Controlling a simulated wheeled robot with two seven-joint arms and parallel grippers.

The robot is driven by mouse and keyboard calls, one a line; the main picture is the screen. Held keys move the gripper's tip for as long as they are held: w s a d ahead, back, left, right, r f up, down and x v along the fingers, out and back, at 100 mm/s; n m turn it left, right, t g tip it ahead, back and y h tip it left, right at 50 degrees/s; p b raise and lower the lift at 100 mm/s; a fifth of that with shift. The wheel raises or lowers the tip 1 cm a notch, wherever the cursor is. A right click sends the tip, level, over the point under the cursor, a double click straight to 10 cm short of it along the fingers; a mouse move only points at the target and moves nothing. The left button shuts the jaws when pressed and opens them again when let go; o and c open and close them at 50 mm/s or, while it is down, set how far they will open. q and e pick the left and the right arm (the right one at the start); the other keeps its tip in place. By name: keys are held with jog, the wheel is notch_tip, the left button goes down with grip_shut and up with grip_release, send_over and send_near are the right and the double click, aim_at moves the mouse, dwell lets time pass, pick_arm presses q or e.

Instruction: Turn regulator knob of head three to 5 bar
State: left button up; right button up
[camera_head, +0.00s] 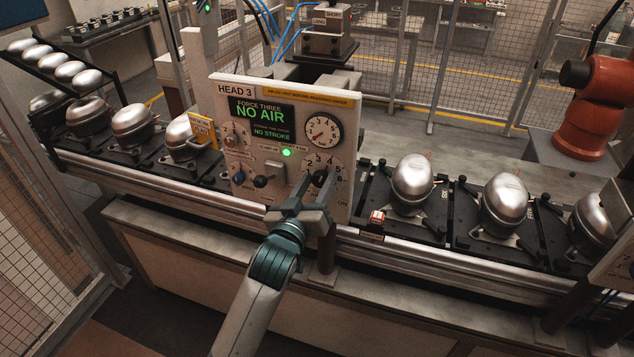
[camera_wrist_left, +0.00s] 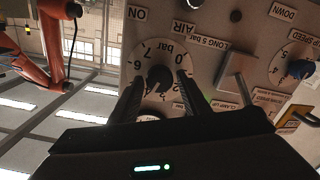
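The head three panel (camera_head: 243,150) stands upright, with a green screen (camera_head: 262,117) reading "NO AIR" and "NO STROKE". The black regulator knob (camera_wrist_left: 160,78) sits in the middle of a white dial (camera_wrist_left: 143,61) marked in bar; its exact setting is too small to read. In the head view the dial (camera_head: 337,172) is partly hidden by my left gripper (camera_head: 318,187). In the wrist view the fingers of my left gripper (camera_wrist_left: 160,86) are apart, one on each side of the knob, with gaps visible. My right gripper is out of view.
A round gauge (camera_head: 323,133) is above the dial. A green lamp (camera_head: 286,153), a black lever knob (camera_head: 261,182) and a blue knob (camera_head: 239,177) are to its left. Silver compressors (camera_head: 412,184) on black pallets line the conveyor (camera_head: 400,252) on both sides.

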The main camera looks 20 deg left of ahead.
pick_arm(q)
jog(key=c, duration=0.7)
jog(key=shift+o, duration=0.2)
jog(key=shift+m, duration=0.4)
jog(key=m, duration=0.3)
jog(key=shift+d, duration=0.1)
jog(key=shift+m, duration=2)
jog(key=o, duration=1)
jog(key=shift+o, duration=0.2)
